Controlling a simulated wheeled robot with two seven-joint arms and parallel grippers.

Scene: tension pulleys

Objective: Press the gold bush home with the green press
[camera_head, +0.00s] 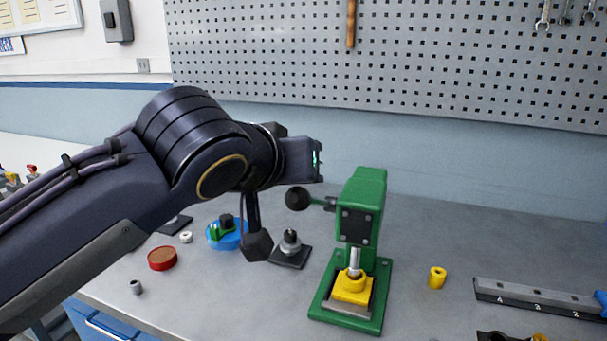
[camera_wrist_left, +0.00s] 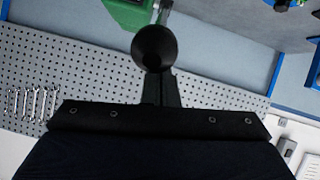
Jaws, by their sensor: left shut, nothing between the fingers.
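The green press (camera_head: 368,205) stands on the bench with its lever knob (camera_head: 297,198), a black ball, out to the left. A yellow block (camera_head: 350,290) sits on the press base. The silver ram (camera_head: 354,262) comes down to a round yellow collar on it; I cannot tell whether they touch or how deep any bush sits. A separate gold bush (camera_head: 437,277) stands upright to the right. My left gripper (camera_head: 318,160) is above the knob, shut and empty. In the left wrist view the knob (camera_wrist_left: 154,48) lies just beyond the shut fingertips (camera_wrist_left: 160,88); contact is unclear.
A blue round fixture (camera_head: 225,238), a red disc (camera_head: 162,259) and a dark square base with a metal post (camera_head: 290,249) stand left of the press. A numbered grey rail (camera_head: 540,298) lies at the right. The pegboard wall (camera_head: 400,60) is behind.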

